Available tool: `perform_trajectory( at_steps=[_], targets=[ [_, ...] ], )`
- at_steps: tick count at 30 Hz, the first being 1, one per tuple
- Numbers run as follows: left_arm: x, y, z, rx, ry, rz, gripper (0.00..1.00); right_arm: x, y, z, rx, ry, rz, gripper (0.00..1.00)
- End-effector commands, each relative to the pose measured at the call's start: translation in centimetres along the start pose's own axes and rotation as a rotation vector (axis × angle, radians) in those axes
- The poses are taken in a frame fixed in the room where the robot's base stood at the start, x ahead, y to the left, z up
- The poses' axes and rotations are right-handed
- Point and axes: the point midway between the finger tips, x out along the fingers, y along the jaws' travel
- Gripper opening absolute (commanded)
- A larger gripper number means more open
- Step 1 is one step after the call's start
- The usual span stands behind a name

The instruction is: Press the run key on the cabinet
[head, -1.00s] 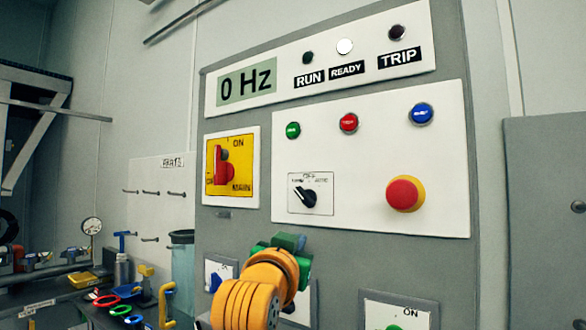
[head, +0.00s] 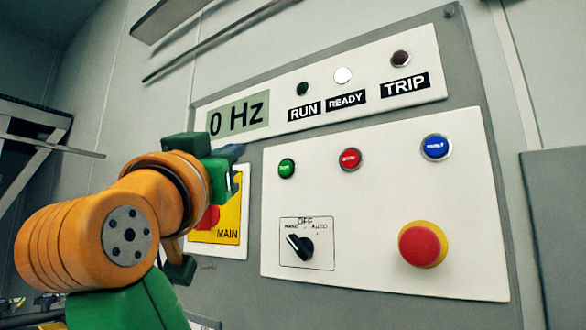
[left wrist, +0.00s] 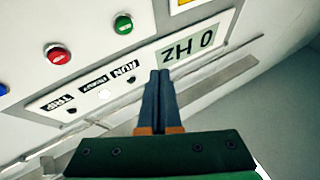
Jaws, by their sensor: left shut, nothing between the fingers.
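The cabinet (head: 472,95) has a white key panel (head: 375,218). The green key (head: 287,168), seemingly the run key, is at its upper left. A red key (head: 349,159) and a blue key (head: 436,147) are to its right. My left gripper (head: 236,152) is left of the green key, apart from it in the picture, and hides part of the yellow main switch (head: 229,219). In the left wrist view the green key (left wrist: 123,24) shows inverted, and the gripper's fingers (left wrist: 160,76) are shut and empty, pointing near the 0 Hz display (left wrist: 190,46). My right gripper is not in view.
A selector knob (head: 300,245) and a red emergency button on a yellow base (head: 422,245) stick out below the keys. Above are the RUN lamp (head: 302,89), dark, the READY lamp (head: 343,75), lit white, and the TRIP lamp (head: 400,59), dark.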

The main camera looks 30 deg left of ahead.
Motion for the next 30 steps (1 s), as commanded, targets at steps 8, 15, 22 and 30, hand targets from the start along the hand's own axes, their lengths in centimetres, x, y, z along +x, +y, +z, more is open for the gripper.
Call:
perform_trajectory(
  at_steps=[8,15,22,30],
  targets=[
    [2.4,1.2,1.0,0.001,-0.005,0.001,0.0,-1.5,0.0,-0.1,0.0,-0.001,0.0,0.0],
    [5.2,2.7,2.5,0.001,-0.006,0.002,0.0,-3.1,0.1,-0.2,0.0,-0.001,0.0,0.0],
    [6.8,3.6,3.6,0.001,-0.003,0.0,0.0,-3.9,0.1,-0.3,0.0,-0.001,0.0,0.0],
    [7.0,3.8,3.8,0.001,0.0,0.0,0.0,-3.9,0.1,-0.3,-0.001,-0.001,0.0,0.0]
  ],
)
